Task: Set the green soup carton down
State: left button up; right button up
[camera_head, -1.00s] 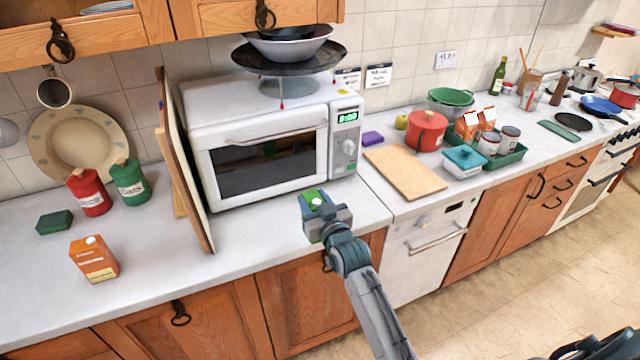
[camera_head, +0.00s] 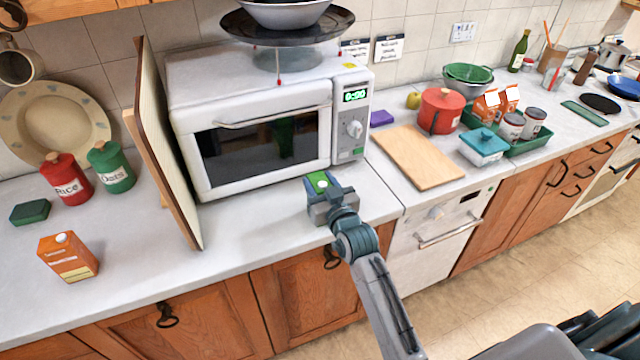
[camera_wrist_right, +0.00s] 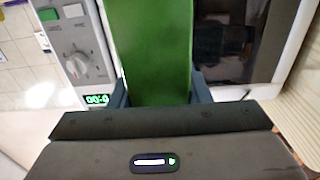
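The green soup carton (camera_head: 319,182) shows in the head view as a green top with a white cap, over the counter in front of the microwave's right part. My right gripper (camera_head: 322,193) is shut on it and hides most of its body. In the right wrist view the carton (camera_wrist_right: 152,45) is a green face between the two fingers of my right gripper (camera_wrist_right: 160,88). I cannot tell whether its base touches the white counter (camera_head: 250,235). My left gripper is not in view.
The microwave (camera_head: 185,100) stands behind the carton, with a wooden board (camera_head: 165,150) leaning at its left. An orange carton (camera_head: 68,258) stands far left. A chopping board (camera_head: 415,158) lies right. The counter between leaning board and gripper is clear.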

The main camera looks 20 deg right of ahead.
jog(key=o, duration=0.3)
jog(key=shift+s, duration=0.15)
jog(key=shift+o, duration=0.2)
jog(key=shift+s+a+r, duration=0.1)
jog(key=shift+s+r, duration=0.1)
jog(key=shift+f, duration=0.15)
jog(key=shift+s+f, duration=0.15)
jog(key=shift+s, duration=0.2)
jog(key=s+b, duration=0.3)
jog(key=s, duration=0.8)
jog(key=shift+d+r+b, duration=0.2)
jog(key=shift+r+b, duration=0.05)
jog(key=shift+b, duration=0.05)
